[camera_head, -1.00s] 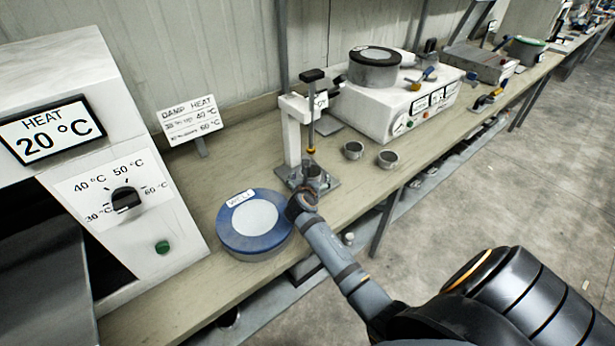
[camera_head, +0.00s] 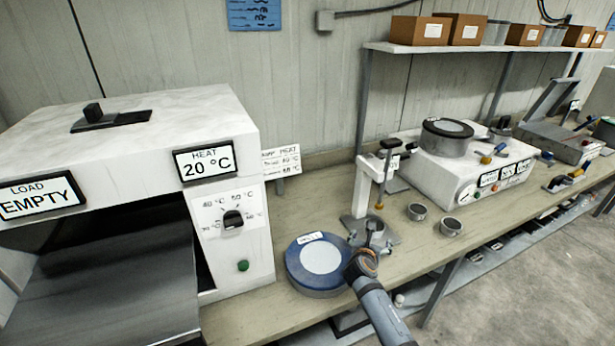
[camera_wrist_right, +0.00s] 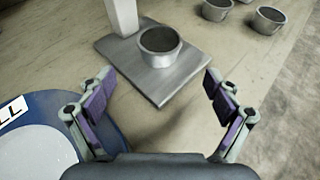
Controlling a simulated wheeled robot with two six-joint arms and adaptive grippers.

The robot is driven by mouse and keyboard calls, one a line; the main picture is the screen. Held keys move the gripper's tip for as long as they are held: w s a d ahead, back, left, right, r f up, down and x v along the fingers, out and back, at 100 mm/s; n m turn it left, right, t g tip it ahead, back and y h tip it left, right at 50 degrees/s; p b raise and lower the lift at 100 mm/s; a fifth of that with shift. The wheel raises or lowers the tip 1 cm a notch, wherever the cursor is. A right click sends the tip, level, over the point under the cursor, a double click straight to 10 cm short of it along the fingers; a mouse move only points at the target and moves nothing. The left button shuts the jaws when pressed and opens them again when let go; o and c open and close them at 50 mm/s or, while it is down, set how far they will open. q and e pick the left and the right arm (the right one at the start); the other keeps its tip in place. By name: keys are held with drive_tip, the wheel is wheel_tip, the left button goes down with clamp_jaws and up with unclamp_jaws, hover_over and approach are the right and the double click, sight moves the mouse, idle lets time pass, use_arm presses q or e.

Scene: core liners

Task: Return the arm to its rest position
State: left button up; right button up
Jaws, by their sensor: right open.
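My right arm (camera_head: 378,308) comes in from the bottom of the head view and reaches to the bench beside the blue-rimmed round container. My left gripper is not in view.
The blue-rimmed container (camera_head: 318,262) sits just left of my right arm. The press stand (camera_head: 365,190) rises behind it. Two loose cups (camera_head: 452,227) stand to the right. A white heater box (camera_head: 228,215) reading 20 °C and LOAD EMPTY fills the left. A white instrument (camera_head: 455,175) stands farther right.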

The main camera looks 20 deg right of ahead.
drive_tip(key=s+a+f+m, duration=0.1)
drive_tip(key=s+m, duration=0.1)
drive_tip(key=m, duration=0.1)
drive_tip(key=s+a+f+m+g+y, duration=0.1)
drive_tip(key=s+m, duration=0.2)
drive_tip(key=s+a+f+m+g, duration=0.1)
drive_tip(key=s+m, duration=0.2)
drive_tip(key=shift+s+a+y, duration=0.15)
drive_tip(key=shift+a+y, duration=0.05)
drive_tip(key=shift+y, duration=0.2)
drive_tip(key=s+a+r+m+g+y, duration=0.1)
drive_tip(key=s+a+m+g+y, duration=0.15)
drive_tip(key=s+a+m, duration=0.6)
drive_tip(key=s+a+r+m+g+y, duration=0.15)
drive_tip(key=s+a+m+y, duration=0.3)
drive_tip(key=s+m, duration=0.65)
drive_tip(key=s+d+f+n+g+h, duration=0.1)
drive_tip(key=s+f, duration=0.1)
drive_tip(key=f, duration=1.2)
drive_tip(key=s+d+f+g, duration=0.1)
drive_tip(key=d+f, duration=0.1)
drive_tip(key=f, duration=1.2)
drive_tip(key=s+f+g, duration=0.1)
drive_tip(key=s+f, duration=1.5)
drive_tip(key=s, duration=0.2)
drive_tip(key=shift+s+d, duration=0.3)
drive_tip(key=shift+d, duration=0.15)
